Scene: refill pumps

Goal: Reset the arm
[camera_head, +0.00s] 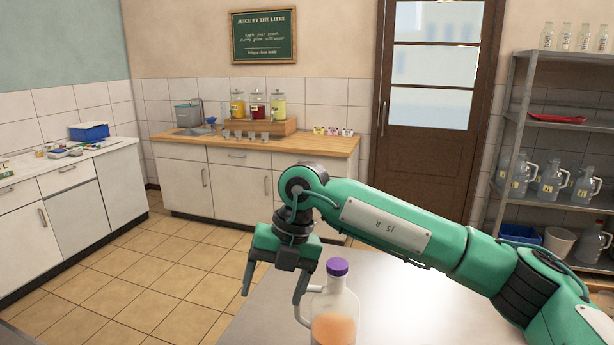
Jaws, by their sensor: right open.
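My right arm comes in from the right, and its green gripper (272,288) hangs at the left end of the grey table, fingers pointing down and apart. It is open and looks empty. A clear jug (336,305) with a purple cap and orange-coloured contents stands upright on the table, just right of the gripper. Its handle is on the left side, close to the right finger; I cannot tell whether they touch. The jug's bottom is cut off by the frame. My left gripper does not show.
The grey table (420,318) is bare right of the jug. A wooden counter (300,144) at the back holds juice dispensers (257,105) and small cups. A metal shelf (560,127) at right holds several empty jugs and bottles. A white counter (75,160) stands at left. The tiled floor between is clear.

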